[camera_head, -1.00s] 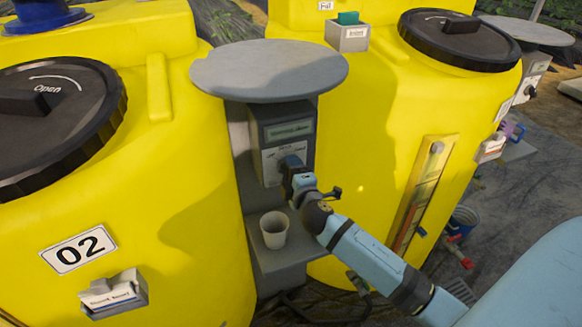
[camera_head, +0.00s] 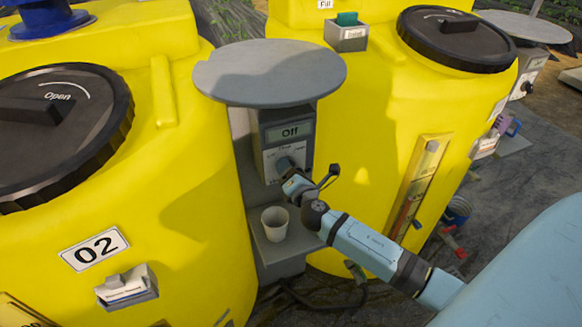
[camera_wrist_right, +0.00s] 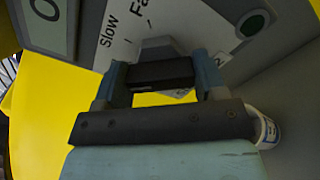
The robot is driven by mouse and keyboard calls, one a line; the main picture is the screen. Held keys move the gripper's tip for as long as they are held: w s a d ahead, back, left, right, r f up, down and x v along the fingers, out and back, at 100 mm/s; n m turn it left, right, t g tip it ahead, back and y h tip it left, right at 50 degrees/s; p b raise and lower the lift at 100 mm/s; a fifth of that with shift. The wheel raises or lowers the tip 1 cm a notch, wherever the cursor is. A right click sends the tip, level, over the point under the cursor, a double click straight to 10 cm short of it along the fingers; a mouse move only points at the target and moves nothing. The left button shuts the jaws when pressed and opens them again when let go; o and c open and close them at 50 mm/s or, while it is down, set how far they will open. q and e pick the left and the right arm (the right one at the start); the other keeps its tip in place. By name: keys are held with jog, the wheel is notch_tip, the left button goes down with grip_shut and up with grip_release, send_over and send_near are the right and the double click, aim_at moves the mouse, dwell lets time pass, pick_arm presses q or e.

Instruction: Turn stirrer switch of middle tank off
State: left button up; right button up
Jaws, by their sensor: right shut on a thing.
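The grey stirrer switch box (camera_head: 283,140) stands between the yellow tank marked 02 (camera_head: 140,190) and the yellow tank to its right (camera_head: 370,120). Its display (camera_head: 290,131) reads "Off". My right gripper (camera_head: 291,172) is at the front of the box, shut on the switch knob (camera_head: 284,163), which it mostly hides. In the right wrist view the two blue fingers (camera_wrist_right: 160,82) stand on either side of the dark knob (camera_wrist_right: 160,72), in front of a white dial plate with "Slow" and part of another word. My left gripper is not in view.
A round grey cover (camera_head: 270,75) overhangs the box. A pale cup (camera_head: 275,223) stands on a small grey shelf (camera_head: 285,250) below, close under my right gripper. A card holder (camera_head: 127,287) sticks out from tank 02. A framed level gauge (camera_head: 418,185) is on the right tank.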

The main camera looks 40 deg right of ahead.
jog(key=shift+n, duration=0.4)
dwell(0.3)
jog(key=o, duration=0.9)
jog(key=b+v, duration=0.2)
jog(key=v, duration=1.2)
jog(key=shift+f, duration=0.1)
